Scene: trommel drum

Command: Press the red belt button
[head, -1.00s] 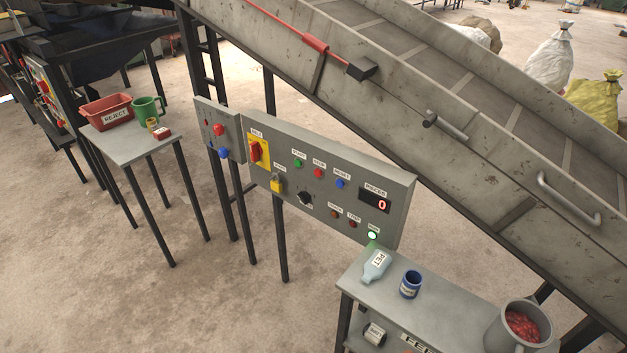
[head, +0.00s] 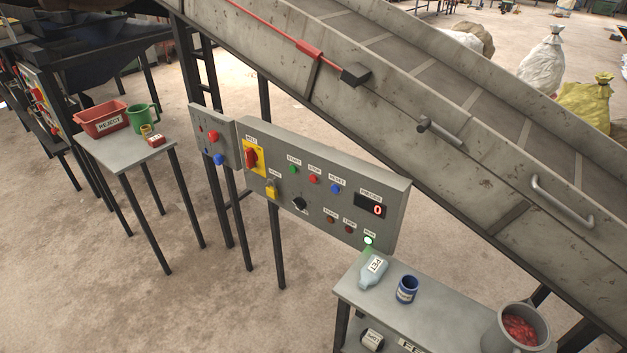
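A grey control panel (head: 325,180) stands on posts under the conveyor's side. On it, a small red button (head: 314,179) sits between a green button (head: 293,169) and a blue button (head: 336,188). Its label seems to read STOP. A red switch handle (head: 252,157) on a yellow plate is at the panel's left, under a label that seems to read BELT. A smaller panel to the left has a red button (head: 213,135) and a blue button (head: 218,159). Neither of my grippers is in view.
The inclined conveyor (head: 400,110) rises above the panel. A grey bench (head: 430,310) at front right holds a PET bottle (head: 373,272), a blue cup (head: 406,290) and a pot (head: 515,330). A side table (head: 125,152) at left holds a red bin (head: 100,119). Open floor lies at front left.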

